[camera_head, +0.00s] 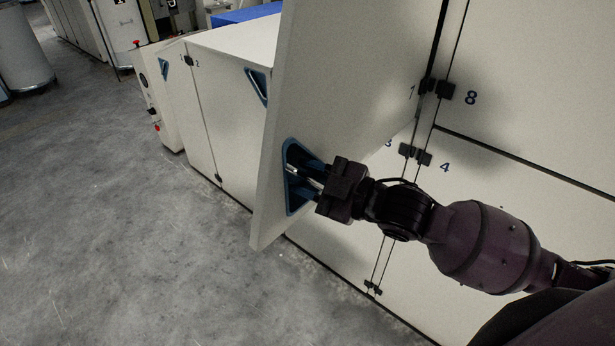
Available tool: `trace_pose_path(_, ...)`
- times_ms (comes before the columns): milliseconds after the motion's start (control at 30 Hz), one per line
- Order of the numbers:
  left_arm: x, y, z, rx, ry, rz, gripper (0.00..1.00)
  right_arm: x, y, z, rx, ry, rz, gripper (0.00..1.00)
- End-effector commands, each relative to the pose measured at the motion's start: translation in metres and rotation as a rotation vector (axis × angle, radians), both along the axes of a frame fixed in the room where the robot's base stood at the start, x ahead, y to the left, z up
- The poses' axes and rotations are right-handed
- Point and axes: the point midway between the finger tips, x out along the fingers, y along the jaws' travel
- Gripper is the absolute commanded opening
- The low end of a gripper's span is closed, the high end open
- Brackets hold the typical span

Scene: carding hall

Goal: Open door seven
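Door seven (345,90) is a cream panel standing swung out from the machine front, with its hinge side at the right. The number beside its upper hinge (427,86) is mostly cut off, next to a clear 8. A blue triangular recessed handle (290,205) sits low near the door's free edge. My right gripper (305,178) reaches from the right with its fingers inside this recess. Something bright and metallic shows between the fingers. The recess hides the fingertips, so I cannot tell whether they are closed on the handle. My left gripper is not in view.
Door eight (540,80) and door four (480,175) look closed at the right. Cabinet doors (215,120) with blue handles, a red-buttoned control panel (152,95) and a grey drum (22,50) stand farther back. The grey concrete floor (120,240) at left is clear.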

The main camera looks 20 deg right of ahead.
Motion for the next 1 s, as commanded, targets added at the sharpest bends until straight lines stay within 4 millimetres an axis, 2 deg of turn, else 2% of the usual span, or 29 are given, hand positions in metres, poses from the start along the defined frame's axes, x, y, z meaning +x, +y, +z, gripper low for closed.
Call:
trace_pose_path(333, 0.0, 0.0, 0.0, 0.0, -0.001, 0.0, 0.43, -0.001, -0.001, -0.001, -0.001, 0.001, -0.001, 0.38)
trace_pose_path(467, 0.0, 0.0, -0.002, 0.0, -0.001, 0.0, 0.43, -0.006, -0.007, -0.002, -0.003, 0.002, -0.004, 0.38)
trace_pose_path(1000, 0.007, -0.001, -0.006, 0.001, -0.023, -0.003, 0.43, -0.065, -0.053, -0.002, -0.004, 0.003, -0.001, 0.38)
